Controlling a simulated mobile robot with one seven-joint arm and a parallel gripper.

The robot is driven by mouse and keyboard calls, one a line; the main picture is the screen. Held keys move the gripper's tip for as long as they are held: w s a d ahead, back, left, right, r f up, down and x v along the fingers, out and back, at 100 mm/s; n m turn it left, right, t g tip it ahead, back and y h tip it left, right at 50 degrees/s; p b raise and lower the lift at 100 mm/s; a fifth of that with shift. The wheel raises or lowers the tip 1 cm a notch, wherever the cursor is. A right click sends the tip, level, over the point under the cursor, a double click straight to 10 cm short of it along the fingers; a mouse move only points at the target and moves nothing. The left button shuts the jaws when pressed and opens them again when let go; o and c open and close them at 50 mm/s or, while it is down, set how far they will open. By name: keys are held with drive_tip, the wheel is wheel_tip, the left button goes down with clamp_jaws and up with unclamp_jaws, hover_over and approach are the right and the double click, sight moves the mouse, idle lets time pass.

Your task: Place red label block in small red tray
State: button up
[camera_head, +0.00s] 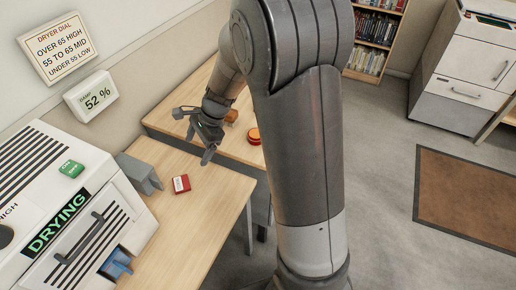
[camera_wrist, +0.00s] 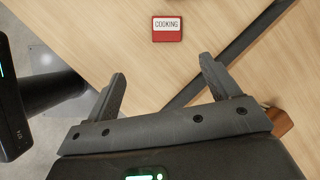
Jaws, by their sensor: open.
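A small red block (camera_head: 181,184) with a white label lies flat on the near wooden table. In the wrist view the red block (camera_wrist: 168,36) reads "COOKING" and lies beyond the fingertips, apart from them. My gripper (camera_head: 194,134) is open and empty above the tables, behind the block in the head view. Its two spread fingers (camera_wrist: 162,70) also show in the wrist view. A round red-orange thing (camera_head: 254,136) sits on the far table; I cannot tell whether it is a tray. No small red tray shows clearly.
A white machine (camera_head: 25,185) marked "DRYING" stands at left, with a green block (camera_head: 71,168) on top and a blue holder (camera_head: 116,264) at its front. A grey stand (camera_head: 140,175) is beside it. An orange-brown thing (camera_head: 231,116) sits on the far table. The near table's front is clear.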

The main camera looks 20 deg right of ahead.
drive_tip(key=s+d+r+n+t+h, duration=0.2)
drive_tip(key=s+d+r+n, duration=0.3)
drive_tip(key=s+r+n, duration=0.2)
drive_tip(key=s+d+r+n+t+h, duration=0.3)
drive_tip(key=s+d+r+n, duration=0.3)
drive_tip(key=s+r, duration=0.5)
drive_tip(key=s+n, duration=0.1)
drive_tip(key=s, duration=0.3)
drive_tip(key=shift+r, duration=0.15)
drive_tip(key=shift+s+d+n, duration=0.35)
drive_tip(key=shift+s+n, duration=0.05)
drive_tip(key=shift+s, duration=0.1)
drive_tip(key=shift+c, duration=0.5)
